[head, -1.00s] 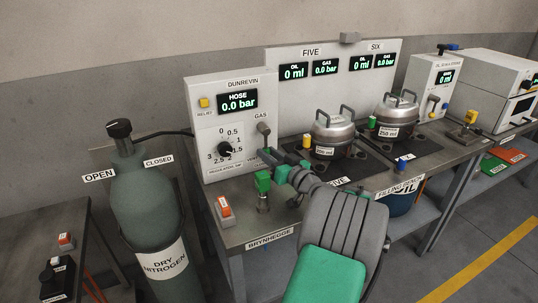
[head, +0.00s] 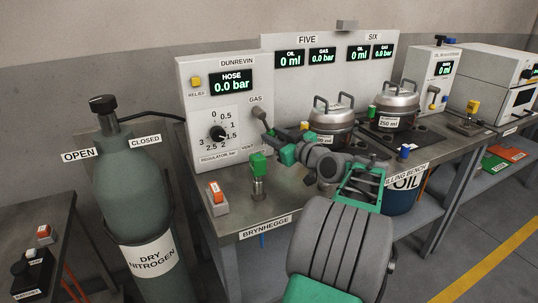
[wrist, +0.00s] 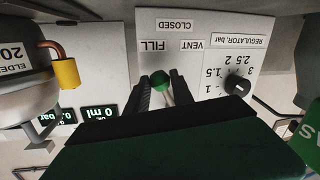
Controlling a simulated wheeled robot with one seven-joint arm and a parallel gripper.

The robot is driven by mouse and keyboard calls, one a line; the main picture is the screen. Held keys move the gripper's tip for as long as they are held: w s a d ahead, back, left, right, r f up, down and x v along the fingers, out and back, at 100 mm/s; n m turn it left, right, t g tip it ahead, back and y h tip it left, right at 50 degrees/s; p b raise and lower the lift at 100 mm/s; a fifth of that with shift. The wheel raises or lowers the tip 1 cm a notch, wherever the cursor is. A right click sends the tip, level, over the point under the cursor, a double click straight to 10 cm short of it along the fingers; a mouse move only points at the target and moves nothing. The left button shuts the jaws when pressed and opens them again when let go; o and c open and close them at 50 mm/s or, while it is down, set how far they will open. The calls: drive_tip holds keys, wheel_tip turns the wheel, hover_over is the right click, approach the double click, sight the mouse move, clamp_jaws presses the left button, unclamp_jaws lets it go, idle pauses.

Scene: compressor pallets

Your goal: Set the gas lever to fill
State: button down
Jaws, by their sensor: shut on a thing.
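The gas lever is on the front of the white DUNREVIN panel (head: 208,82), under the GAS label. In the wrist view, its green knob (wrist: 160,82) sits between my two dark fingertips. My gripper (head: 268,128) is shut on the lever; in the wrist view (wrist: 160,88) the fingers flank the knob. The wrist view is turned over. There the FILL label (wrist: 155,46) lies just above the knob in the picture, VENT (wrist: 193,44) is to its right and CLOSED (wrist: 174,26) is higher. My fingers hide much of the lever in the head view.
The HOSE display (head: 233,81) reads 0.0 bar. The black regulator knob (head: 217,133) is left of my gripper. A green-topped valve (head: 258,166) and a red switch (head: 217,193) stand on the bench below. A steel pot (head: 334,118) is close on the right.

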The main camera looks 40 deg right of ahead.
drive_tip(key=shift+d+r, duration=0.1)
drive_tip(key=shift+d, duration=0.05)
drive_tip(key=c, duration=1.1)
unclamp_jaws()
